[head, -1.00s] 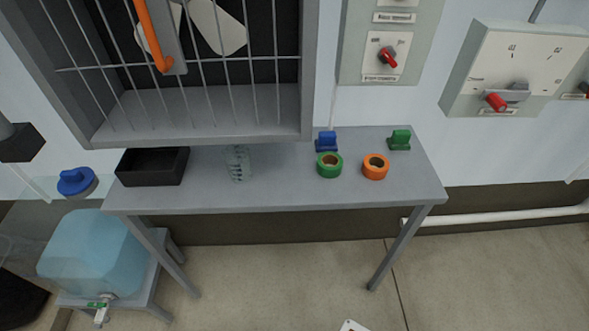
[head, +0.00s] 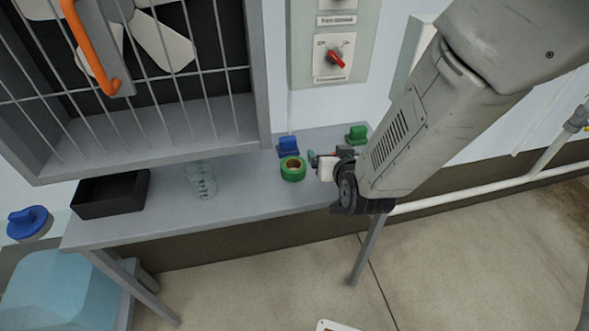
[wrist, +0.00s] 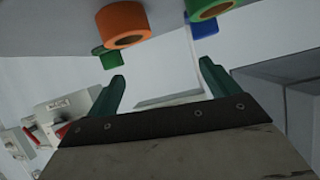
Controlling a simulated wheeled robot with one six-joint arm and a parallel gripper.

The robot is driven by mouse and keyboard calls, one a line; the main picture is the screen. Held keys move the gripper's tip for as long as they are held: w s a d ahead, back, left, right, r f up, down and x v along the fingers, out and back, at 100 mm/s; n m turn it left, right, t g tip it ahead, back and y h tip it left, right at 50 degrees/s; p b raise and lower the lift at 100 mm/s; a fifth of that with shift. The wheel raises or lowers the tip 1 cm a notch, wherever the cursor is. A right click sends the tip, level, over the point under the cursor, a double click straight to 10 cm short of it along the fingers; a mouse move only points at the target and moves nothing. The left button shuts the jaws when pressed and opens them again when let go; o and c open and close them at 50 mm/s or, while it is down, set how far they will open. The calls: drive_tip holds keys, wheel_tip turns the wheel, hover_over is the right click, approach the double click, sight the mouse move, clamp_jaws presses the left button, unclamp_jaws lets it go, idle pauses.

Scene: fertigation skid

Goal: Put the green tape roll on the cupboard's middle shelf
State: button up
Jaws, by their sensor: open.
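The green tape roll (head: 293,175) lies flat on the grey table, left of my gripper (head: 318,158) in the head view. Part of it shows at the top right of the wrist view (wrist: 212,9). My gripper is open with nothing between its teal fingers (wrist: 161,84). It is over the right part of the table, beside the green roll and apart from it. The orange tape roll (wrist: 123,26) shows ahead of the fingers in the wrist view; my arm hides it in the head view. I cannot make out a cupboard with a middle shelf.
A blue block (head: 288,146) stands behind the green roll, and a green block (head: 356,134) at the back right. A clear ribbed container (head: 201,182) and a black tray (head: 110,196) are further left. A barred enclosure (head: 264,75) with an orange handle overhangs the table's left part.

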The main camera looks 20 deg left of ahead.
sight(293, 168)
drive_tip(key=s+a+f+n+t+y, duration=0.1)
drive_tip(key=s+a+f, duration=0.1)
drive_tip(key=a+f, duration=0.1)
drive_tip(key=s+a+f+t+y, duration=0.1)
drive_tip(key=s+a+f, duration=0.2)
drive_tip(key=shift+s+f+n, duration=0.3)
drive_tip(key=shift+n, duration=0.1)
drive_tip(key=shift+a+f+y, duration=0.15)
drive_tip(key=shift+a+y, duration=0.1)
drive_tip(key=shift+y, duration=0.05)
drive_tip(key=x, duration=0.7)
drive_tip(key=shift+w+a, duration=0.1)
drive_tip(key=shift+w, duration=0.1)
drive_tip(key=c, duration=1.1)
